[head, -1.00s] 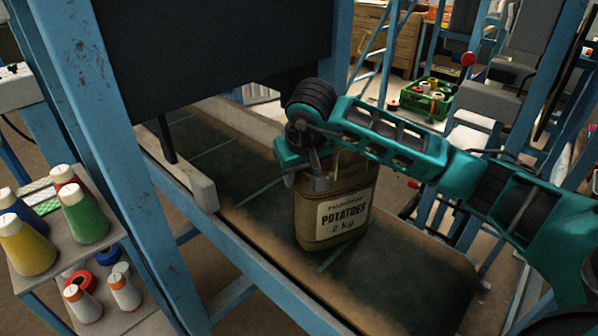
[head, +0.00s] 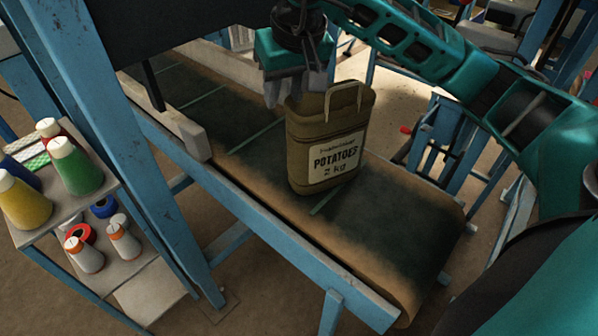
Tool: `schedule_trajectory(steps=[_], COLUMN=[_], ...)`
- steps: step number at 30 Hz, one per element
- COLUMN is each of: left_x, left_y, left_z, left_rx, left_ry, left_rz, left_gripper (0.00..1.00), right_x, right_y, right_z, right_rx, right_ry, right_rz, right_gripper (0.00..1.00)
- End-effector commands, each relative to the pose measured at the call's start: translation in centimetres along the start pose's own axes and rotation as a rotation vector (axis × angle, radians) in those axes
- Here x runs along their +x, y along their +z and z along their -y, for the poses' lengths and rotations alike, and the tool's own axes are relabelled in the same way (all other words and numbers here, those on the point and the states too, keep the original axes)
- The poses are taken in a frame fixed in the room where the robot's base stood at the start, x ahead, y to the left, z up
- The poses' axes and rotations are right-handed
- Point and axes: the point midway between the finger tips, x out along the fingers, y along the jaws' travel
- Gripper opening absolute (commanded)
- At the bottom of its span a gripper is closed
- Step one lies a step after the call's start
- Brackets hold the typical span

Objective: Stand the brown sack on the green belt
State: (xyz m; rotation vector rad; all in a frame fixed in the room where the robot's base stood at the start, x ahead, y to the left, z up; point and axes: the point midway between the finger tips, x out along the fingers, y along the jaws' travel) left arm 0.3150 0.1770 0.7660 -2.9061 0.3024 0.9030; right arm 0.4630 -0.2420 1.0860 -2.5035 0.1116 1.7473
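The brown sack (head: 325,140), labelled "POTATOES 2 kg", stands upright on the dark green belt (head: 385,235) with its base on the surface. Its pale handle loop (head: 345,100) sticks up free at the top. My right gripper (head: 292,92) is at the sack's upper left, close to its top edge. Its grey fingers look spread apart with nothing between them, and the handle is outside them. I cannot tell whether a finger still touches the sack's rim. My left gripper is not in view.
A blue frame (head: 240,240) runs along the belt's near side, with a blue post at left. A side shelf (head: 130,265) holds several thread cones, including a green one (head: 75,165). The belt is clear right of the sack.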

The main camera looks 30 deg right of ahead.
Motion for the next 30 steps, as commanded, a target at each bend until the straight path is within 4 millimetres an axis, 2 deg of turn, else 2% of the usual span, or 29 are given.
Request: schedule_trajectory(steps=[1,3,5,6,9,10,12,14,17,19,20,21,23,25,27,30], left_x=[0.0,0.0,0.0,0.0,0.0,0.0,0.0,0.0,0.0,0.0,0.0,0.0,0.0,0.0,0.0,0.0], left_y=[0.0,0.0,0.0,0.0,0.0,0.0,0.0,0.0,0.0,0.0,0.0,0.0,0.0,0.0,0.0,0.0], left_z=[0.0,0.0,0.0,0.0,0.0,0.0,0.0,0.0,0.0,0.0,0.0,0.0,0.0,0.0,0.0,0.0], left_rx=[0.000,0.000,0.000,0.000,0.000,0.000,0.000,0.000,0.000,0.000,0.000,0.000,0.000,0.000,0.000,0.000], left_ry=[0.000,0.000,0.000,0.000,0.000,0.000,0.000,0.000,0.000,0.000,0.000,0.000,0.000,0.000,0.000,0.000], left_rz=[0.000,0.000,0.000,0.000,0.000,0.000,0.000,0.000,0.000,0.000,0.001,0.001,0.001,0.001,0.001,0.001], left_gripper=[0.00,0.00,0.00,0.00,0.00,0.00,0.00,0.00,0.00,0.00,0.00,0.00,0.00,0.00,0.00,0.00], right_x=[1.4,2.9,3.5,3.4,1.7,1.0,-0.7,-1.7,-1.8,-0.4,0.7,2.5,5.9,10.5,15.1,20.1], right_y=[1.5,3.9,6.5,8.1,10.9,11.4,11.7,11.1,9.2,7.7,7.2,6.8,6.9,8.5,11.4,16.7], right_z=[2.1,6.0,9.8,12.3,17.4,18.5,20.4,21.1,20.5,18.9,18.0,16.6,14.3,11.5,8.9,6.2], right_rx=[0.038,0.139,0.269,0.378,0.690,0.793,1.047,1.279,1.682,1.968,-1.905,-1.767,-1.546,-1.282,-1.022,-0.702], right_ry=[-0.093,-0.267,-0.438,-0.552,-0.794,-0.852,-0.965,-1.030,-1.070,-1.045,0.929,0.763,0.537,0.317,0.146,-0.015], right_rz=[0.059,0.174,0.316,0.430,0.758,0.867,1.138,1.388,1.837,2.175,-2.119,-1.985,-1.776,-1.526,-1.280,-0.985], right_gripper=[0.38,0.38,0.38,0.38,0.38,0.38,0.38,0.38,0.38,0.38,0.38,0.38,0.38,0.38,0.38,0.38])
